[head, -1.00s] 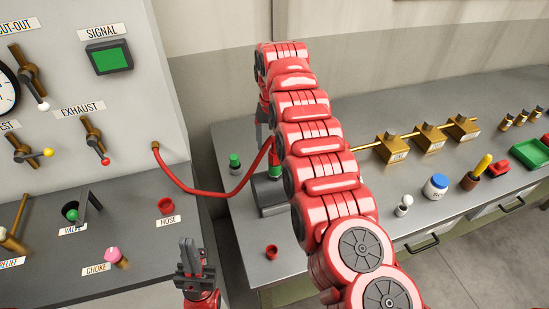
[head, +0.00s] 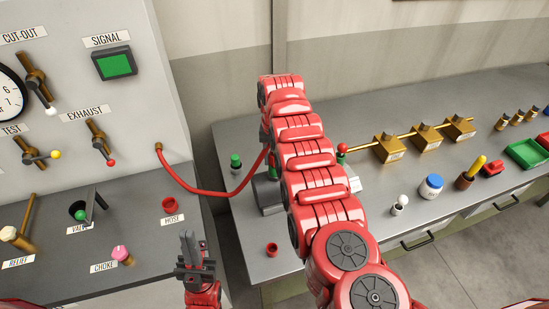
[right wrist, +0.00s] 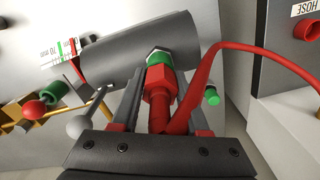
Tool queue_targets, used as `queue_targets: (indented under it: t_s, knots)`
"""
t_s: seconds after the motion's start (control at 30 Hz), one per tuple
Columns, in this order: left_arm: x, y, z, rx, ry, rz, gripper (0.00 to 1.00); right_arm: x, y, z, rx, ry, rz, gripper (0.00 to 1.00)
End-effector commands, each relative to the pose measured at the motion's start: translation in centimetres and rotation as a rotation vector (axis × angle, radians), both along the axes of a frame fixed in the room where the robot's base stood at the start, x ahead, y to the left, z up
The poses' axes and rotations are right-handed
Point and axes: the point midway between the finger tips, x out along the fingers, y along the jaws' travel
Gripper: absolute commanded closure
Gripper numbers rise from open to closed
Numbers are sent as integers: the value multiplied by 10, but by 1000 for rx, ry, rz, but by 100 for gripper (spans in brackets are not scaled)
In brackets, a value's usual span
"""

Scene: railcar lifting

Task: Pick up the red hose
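The red hose (head: 205,192) runs from a brass port on the control panel, sags, and passes behind my right arm in the head view. In the right wrist view the hose (right wrist: 255,50) curves from the right down to a red coupling (right wrist: 158,92) joined to a green fitting on a dark grey cylinder (right wrist: 115,55). My right gripper (right wrist: 160,88) has its fingers apart, one on each side of the coupling, with a visible gap. It is hidden behind the arm in the head view. My left gripper (head: 189,238) looks shut and empty, beside the console.
A red HOSE socket (head: 170,204) sits on the console (head: 135,205). A small red cup (head: 271,249) stands on the grey bench (head: 235,150). A silver-balled lever (right wrist: 85,123) is close to my right gripper.

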Motion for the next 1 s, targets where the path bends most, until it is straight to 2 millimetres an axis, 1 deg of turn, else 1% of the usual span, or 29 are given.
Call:
queue_targets:
  t_s: [0.03,0.17,0.2,0.23,0.67,1.0]
  knots:
    - [0,0,0,0,0,0,100,0,0,0,0,0,0,68]
    - [0,0,0,0,0,0,100,0,0,0,0,0,0,92]
    - [0,0,0,0,0,0,100,0,0,0,0,0,0,99]
    - [0,0,0,0,0,0,100,0,0,0,0,0,0,100]
    - [0,0,-1,0,0,0,100,0,0,1,0,0,0,100]
    - [0,0,-7,0,0,0,100,3,-4,16,1,-2,-1,100]
